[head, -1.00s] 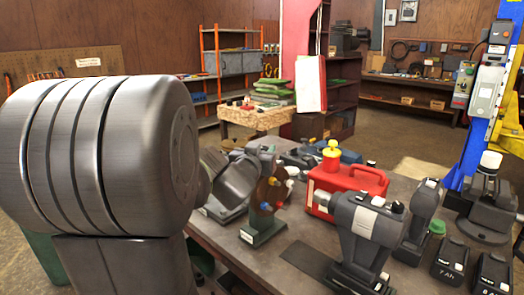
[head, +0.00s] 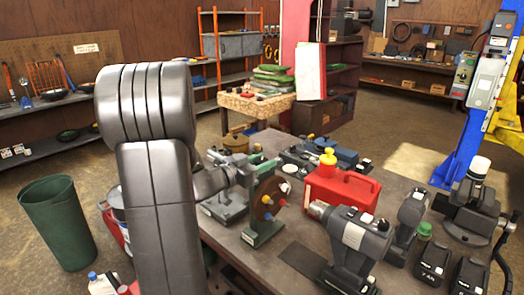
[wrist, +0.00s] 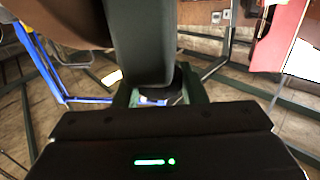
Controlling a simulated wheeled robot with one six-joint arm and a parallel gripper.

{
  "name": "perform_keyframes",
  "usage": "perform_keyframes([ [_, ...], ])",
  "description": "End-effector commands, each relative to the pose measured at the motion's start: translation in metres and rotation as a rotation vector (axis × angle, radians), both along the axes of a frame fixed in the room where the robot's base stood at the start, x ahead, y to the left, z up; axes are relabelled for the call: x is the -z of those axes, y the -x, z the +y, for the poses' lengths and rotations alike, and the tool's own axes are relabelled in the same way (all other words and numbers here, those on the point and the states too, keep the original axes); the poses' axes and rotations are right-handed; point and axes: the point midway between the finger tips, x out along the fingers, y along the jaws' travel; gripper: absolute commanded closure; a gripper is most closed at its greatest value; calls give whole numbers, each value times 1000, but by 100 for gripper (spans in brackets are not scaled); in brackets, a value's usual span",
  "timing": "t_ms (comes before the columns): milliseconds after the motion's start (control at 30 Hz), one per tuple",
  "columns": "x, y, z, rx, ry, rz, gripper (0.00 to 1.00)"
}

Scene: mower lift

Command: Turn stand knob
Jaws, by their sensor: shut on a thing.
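The stand (head: 263,236) is dark green, with an upright brown disc (head: 264,192) carrying several small coloured knobs. It stands on the workbench in the middle of the head view. My gripper (head: 266,168) is at the top of the disc, with its greenish fingers shut on a knob there. The held knob is mostly hidden by the fingers. In the wrist view, the fingers of my gripper (wrist: 158,97) close in beneath a large dark green upright (wrist: 140,45), and I cannot make out the knob clearly.
Several black batteries lie at the bench's right. A green bin (head: 58,222) stands on the floor at left. A blue lift post (head: 465,130) rises at right.

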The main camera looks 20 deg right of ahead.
Motion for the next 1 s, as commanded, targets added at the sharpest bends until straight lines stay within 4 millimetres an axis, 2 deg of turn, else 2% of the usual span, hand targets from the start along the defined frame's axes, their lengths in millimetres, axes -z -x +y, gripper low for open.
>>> perform_keyframes([
  [33,-4,-2,0,43,0,2,85],
  [500,0,-1,0,450,0,-2,85],
  [700,0,-1,-1,562,2,-1,85],
  [1000,0,0,0,640,2,-1,85],
])
